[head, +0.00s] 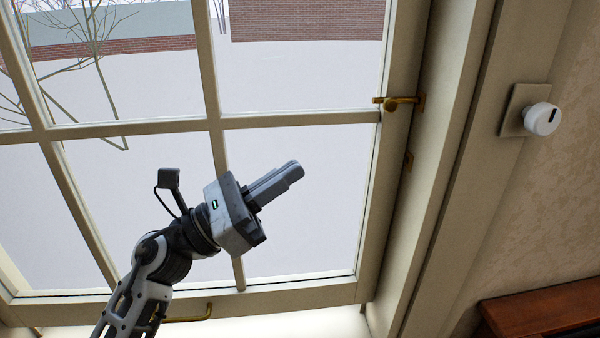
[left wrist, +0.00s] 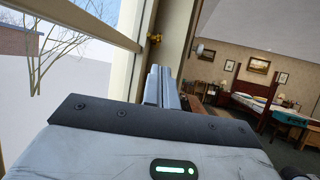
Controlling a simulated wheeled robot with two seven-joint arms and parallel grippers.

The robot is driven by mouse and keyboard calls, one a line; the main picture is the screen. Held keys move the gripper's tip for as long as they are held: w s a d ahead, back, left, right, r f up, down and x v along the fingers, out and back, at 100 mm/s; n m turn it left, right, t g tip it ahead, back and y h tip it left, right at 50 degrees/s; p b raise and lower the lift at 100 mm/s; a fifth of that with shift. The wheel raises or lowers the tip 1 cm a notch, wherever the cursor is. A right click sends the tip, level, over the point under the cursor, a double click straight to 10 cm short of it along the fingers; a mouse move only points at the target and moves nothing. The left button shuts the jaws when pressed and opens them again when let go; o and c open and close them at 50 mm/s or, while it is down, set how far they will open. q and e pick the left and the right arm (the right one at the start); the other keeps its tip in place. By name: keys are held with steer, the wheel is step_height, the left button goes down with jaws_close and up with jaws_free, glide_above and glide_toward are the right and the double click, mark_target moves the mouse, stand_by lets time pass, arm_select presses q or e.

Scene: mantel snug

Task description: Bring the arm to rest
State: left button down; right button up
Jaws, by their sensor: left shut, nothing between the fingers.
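My left gripper (head: 294,172) is raised in front of the window in the head view, its arm coming up from the lower left. Its fingers are shut together with nothing between them and point up and to the right. In the left wrist view the shut fingers of the left gripper (left wrist: 162,72) point toward the window frame's edge and the room beyond. My right gripper is in neither view.
A paned window (head: 215,124) fills most of the head view, with a brass latch (head: 400,101) on its right side and a brass handle (head: 190,317) at its bottom. A white knob (head: 542,118) is on the right wall. A wooden edge (head: 545,308) is at lower right. The left wrist view shows a bed (left wrist: 255,100).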

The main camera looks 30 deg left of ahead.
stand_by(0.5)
arm_select(q)
step_height(320, 180, down, 15)
steer(key=n+t+y+p, duration=0.1)
steer(key=n+y+p, duration=0.3)
steer(key=n+y, duration=1.85)
steer(key=s+d+f+n+g+h, duration=0.3)
steer(key=s+f+n+h, duration=0.2)
steer(key=n, duration=0.5)
steer(key=s+d+f+n+g+h, duration=0.3)
steer(key=s+f+n+g+h, duration=0.1)
steer(key=f+n, duration=0.5)
steer(key=shift+s+d+n+h+p, duration=0.35)
steer(key=shift+s+h+p, duration=0.1)
steer(key=shift+s+h, duration=0.3)
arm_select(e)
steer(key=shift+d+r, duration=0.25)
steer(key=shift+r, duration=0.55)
